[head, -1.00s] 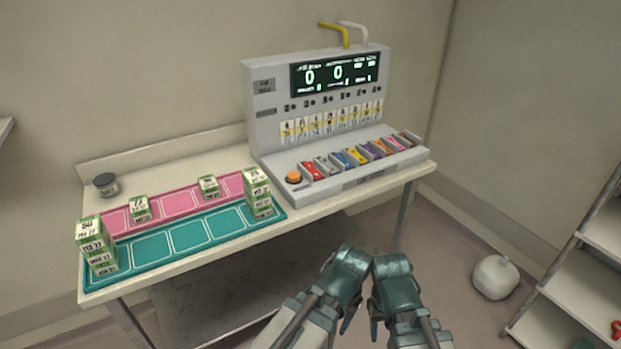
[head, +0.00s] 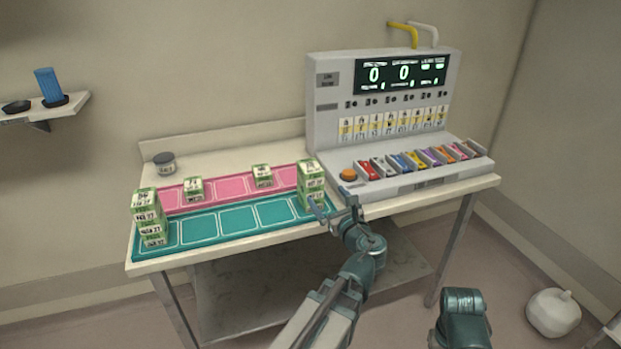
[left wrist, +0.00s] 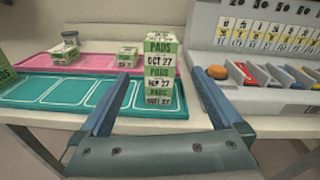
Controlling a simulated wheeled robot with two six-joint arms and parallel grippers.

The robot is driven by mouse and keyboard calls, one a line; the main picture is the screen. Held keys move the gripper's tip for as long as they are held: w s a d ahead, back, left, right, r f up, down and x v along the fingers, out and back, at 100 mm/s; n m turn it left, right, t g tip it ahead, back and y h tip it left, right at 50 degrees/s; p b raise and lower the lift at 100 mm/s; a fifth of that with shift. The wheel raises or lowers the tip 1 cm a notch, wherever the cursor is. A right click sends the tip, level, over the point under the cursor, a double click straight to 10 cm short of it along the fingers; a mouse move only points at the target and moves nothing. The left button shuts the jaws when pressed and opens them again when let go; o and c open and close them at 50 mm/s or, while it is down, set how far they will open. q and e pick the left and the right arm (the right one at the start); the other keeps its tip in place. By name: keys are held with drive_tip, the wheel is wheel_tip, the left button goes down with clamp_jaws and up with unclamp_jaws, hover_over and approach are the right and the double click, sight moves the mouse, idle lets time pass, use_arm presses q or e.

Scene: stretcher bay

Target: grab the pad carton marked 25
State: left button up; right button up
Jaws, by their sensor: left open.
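Green-and-white pad cartons stand on the mats. A tall stack of cartons (head: 311,180) is at the right end of the teal mat (head: 239,218); in the left wrist view this stack (left wrist: 160,72) reads PADS with dates ending in 27. Another stack (head: 148,215) is at the teal mat's left end. Two single cartons, one left (head: 193,188) and one right (head: 262,176), sit on the pink mat (head: 228,187). I cannot surely read 25 on any. My left gripper (head: 332,203) is open, its fingers pointing at the right stack, apart from it. My right gripper is mostly cut off at the bottom.
A grey console (head: 385,108) with an orange button (head: 348,174) and a row of coloured items stands close right of the right stack. A small jar (head: 164,163) is at the back left. A wall shelf (head: 45,107) is at far left.

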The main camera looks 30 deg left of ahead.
use_arm(q)
drive_tip(key=r+m, duration=0.1)
drive_tip(key=m, duration=0.1)
approach(310, 164)
drive_tip(key=w+a, duration=0.1)
drive_tip(key=w+a+f, duration=0.1)
drive_tip(key=shift+w+a+f+t, duration=0.15)
drive_tip(key=shift+a+f+t, duration=0.15)
drive_tip(key=shift+a+t, duration=0.1)
drive_tip(key=shift+x, duration=3.05)
drive_tip(key=shift+s+a+r, duration=0.15)
drive_tip(key=shift+s+r, duration=0.05)
drive_tip(key=shift+r, duration=0.05)
drive_tip(key=c, duration=1.5)
